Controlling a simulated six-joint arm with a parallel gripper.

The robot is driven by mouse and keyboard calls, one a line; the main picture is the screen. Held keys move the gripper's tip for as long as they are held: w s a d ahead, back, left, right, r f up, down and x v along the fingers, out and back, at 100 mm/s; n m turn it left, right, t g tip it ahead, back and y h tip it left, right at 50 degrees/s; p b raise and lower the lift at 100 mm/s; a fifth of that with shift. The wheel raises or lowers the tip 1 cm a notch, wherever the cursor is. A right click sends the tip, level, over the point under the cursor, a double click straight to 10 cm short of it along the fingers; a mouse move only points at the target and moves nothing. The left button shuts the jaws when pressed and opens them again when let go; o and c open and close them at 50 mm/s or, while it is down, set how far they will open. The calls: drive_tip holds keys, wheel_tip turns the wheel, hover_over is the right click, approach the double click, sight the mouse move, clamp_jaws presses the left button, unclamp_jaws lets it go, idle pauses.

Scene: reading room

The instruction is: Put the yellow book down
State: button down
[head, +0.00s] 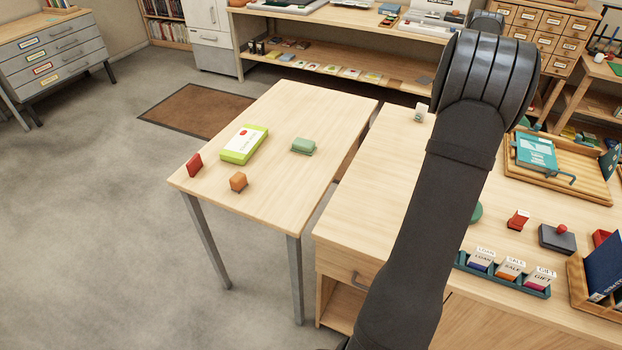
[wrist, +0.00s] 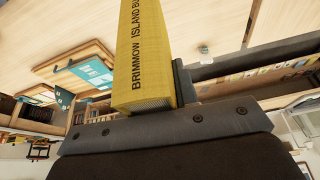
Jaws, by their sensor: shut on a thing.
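The yellow book (wrist: 145,60) shows large in the wrist view, its spine lettered "BRIMMOW ISLAND" and its upper part cut off by the frame. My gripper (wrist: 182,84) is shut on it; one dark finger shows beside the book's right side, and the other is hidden. In the head view my dark arm crosses the right half, and neither the gripper nor the yellow book can be made out there. The wrist view is tilted, and I see no contact between the book and a surface.
The desk (head: 375,190) holds card dividers (head: 510,268), stamps and a wooden tray (head: 515,187). Bare wood lies between these things.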

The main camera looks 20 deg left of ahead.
drive_tip(key=s+a+f+n+y, duration=0.1)
drive_tip(key=s+a+f+n, duration=0.15)
drive_tip(key=s+a, duration=0.65)
drive_tip(key=s+a+f+n+g+y, duration=0.15)
drive_tip(key=s+a+n, duration=0.25)
drive_tip(key=a, duration=0.9)
drive_tip(key=s+a+f+n+t+y, duration=0.1)
drive_tip(key=s+a+f+n, duration=0.25)
drive_tip(key=s+a, duration=0.5)
drive_tip(key=a+f, duration=1)
drive_tip(key=a, duration=0.3)
drive_tip(key=shift+a+f, duration=0.2)
drive_tip(key=shift+f, duration=0.15)
drive_tip(key=shift+f+g, duration=0.15)
drive_tip(key=shift+g, duration=0.1)
drive_tip(key=c, duration=1.1)
unclamp_jaws()
drive_tip(key=v, duration=1.2)
